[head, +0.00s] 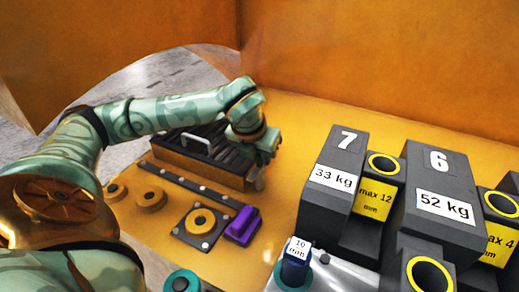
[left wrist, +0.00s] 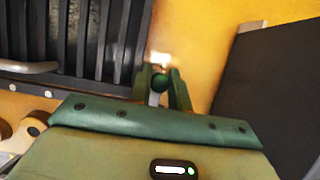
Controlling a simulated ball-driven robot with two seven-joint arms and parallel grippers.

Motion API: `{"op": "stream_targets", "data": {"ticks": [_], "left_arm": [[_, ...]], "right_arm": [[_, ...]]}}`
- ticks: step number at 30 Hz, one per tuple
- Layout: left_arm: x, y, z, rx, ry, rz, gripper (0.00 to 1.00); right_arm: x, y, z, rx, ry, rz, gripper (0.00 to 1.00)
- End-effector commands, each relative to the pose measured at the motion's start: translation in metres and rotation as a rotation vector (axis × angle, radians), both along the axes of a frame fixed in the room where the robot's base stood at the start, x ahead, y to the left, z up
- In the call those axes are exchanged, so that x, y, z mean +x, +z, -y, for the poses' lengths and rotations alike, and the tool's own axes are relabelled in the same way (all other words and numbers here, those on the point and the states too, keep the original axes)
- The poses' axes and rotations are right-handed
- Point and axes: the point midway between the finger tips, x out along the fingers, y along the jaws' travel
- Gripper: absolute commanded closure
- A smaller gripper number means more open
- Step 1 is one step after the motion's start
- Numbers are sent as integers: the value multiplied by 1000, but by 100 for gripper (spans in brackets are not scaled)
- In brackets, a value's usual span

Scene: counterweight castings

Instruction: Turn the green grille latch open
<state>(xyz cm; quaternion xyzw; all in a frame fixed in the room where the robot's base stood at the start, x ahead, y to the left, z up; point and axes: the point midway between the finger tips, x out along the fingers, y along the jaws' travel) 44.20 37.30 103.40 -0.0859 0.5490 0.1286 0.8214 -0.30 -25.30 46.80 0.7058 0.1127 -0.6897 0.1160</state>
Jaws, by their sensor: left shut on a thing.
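The dark slatted grille (head: 213,160) sits in the yellow panel, with a pale bar handle (head: 196,141). It also shows at upper left in the left wrist view (left wrist: 85,45). My left gripper (head: 262,172) reaches down at the grille's right end. My right gripper is in neither view.
Dark castings marked 7 (head: 325,180) and 6 (head: 437,205) stand to the right, with yellow-labelled blocks. A purple block (head: 242,225), a yellow ring on a dark plate (head: 201,221) and a blue 10 mm piece (head: 295,268) lie nearer. An orange wall (head: 390,70) rises behind.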

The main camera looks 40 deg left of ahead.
Motion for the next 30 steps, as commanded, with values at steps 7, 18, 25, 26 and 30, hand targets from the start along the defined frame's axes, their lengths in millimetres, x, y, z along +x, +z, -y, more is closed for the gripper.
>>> {"op": "stream_targets", "data": {"ticks": [7, 18, 25, 26, 30], "left_arm": [[1, 1, -1, 1, 15, 4, 100], [1, 1, 0, 1, 13, 3, 59], [0, 1, 0, 1, 12, 1, 59], [0, 2, 0, 1, 12, 2, 59], [-5, 18, 2, 0, 11, 5, 59]], "right_arm": [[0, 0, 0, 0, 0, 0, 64], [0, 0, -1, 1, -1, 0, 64], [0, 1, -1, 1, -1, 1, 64], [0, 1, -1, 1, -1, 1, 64], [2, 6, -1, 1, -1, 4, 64]]}}
